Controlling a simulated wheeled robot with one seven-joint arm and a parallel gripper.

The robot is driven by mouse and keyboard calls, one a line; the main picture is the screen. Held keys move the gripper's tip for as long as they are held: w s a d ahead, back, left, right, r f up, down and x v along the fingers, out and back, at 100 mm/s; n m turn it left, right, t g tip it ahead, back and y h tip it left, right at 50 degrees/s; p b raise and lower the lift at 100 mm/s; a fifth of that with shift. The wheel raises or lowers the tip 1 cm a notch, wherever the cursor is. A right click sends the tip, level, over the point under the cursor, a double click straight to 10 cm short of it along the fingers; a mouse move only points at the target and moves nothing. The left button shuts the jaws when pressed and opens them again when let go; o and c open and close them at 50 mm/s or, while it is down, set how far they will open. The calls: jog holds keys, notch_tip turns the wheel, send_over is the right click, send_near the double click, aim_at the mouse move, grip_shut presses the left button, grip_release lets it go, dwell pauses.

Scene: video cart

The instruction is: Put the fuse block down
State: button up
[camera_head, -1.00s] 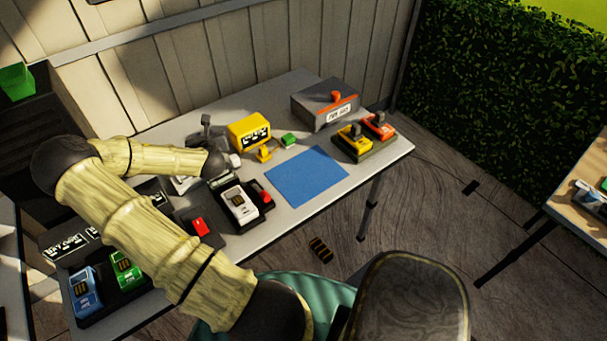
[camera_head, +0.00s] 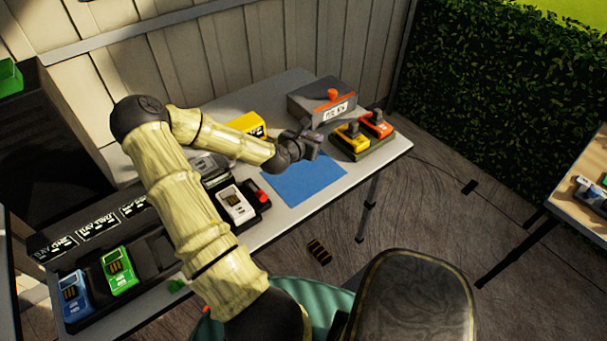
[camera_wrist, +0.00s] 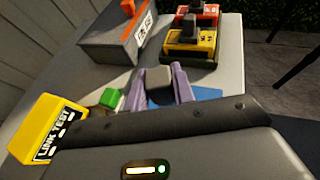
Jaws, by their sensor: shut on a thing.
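My gripper (camera_head: 308,148) hangs above the far part of the blue mat (camera_head: 305,182). In the wrist view its two purple fingers (camera_wrist: 161,82) are shut on a dark grey block (camera_wrist: 160,93), the fuse block. Only part of the block shows; its lower side is hidden. It appears held above the table, clear of the mat, though the exact height cannot be told. The blue mat also shows behind the fingers in the wrist view (camera_wrist: 207,94). Nothing is seen lying on the visible part of the mat.
A grey box with an orange knob (camera_head: 312,100) stands behind the mat. Yellow (camera_head: 352,140) and orange (camera_head: 377,124) units with grey handles stand to its right. A yellow link tester (camera_wrist: 38,128) and a green block (camera_wrist: 111,98) are left of the fingers. Handhelds fill the tray's left (camera_head: 90,315).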

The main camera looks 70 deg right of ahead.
send_over(311, 169)
jog(key=shift+f, duration=3.1)
jog(key=shift+f, duration=1.9)
jog(key=o, duration=1)
jog(key=shift+f, duration=0.1)
jog(key=shift+c, duration=0.2)
jog(key=v, duration=1.2)
jog(key=shift+b, duration=0.4)
